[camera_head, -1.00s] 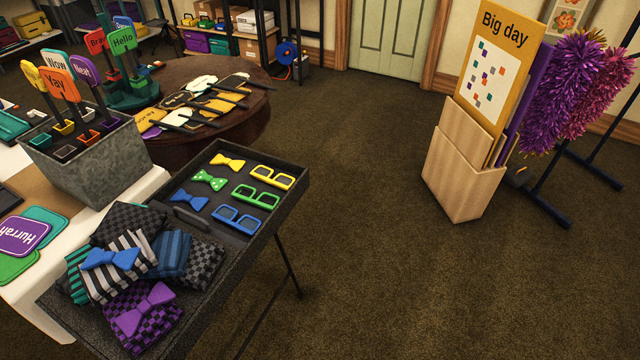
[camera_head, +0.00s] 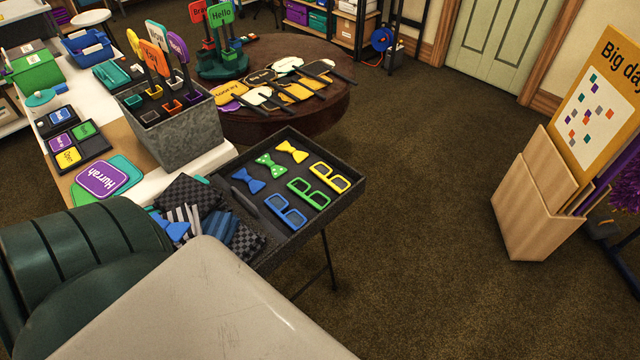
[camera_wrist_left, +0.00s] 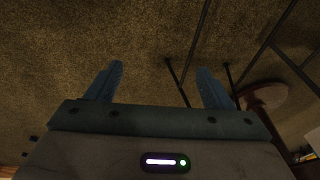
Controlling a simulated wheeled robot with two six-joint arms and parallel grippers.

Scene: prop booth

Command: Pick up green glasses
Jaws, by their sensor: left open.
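The green glasses (camera_head: 309,193) lie in the black tray (camera_head: 345,202), between the yellow glasses (camera_head: 330,177) and the blue glasses (camera_head: 286,211). Yellow, green and blue bow ties lie in a row to their left. My left gripper (camera_wrist_left: 160,85) shows in the left wrist view with its two blue fingers wide apart and nothing between them; only carpet and thin stand legs lie beyond. In the head view my arm covers the lower left, and its fingers are not seen there. My right gripper is not in view.
My arm hides part of the tray's near end and the folded cloths (camera_head: 188,191). A grey metal bin (camera_head: 185,135) of signs stands behind the tray. A round brown table (camera_head: 335,100) is further back. The carpet right of the tray is clear, up to a wooden holder (camera_head: 535,205).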

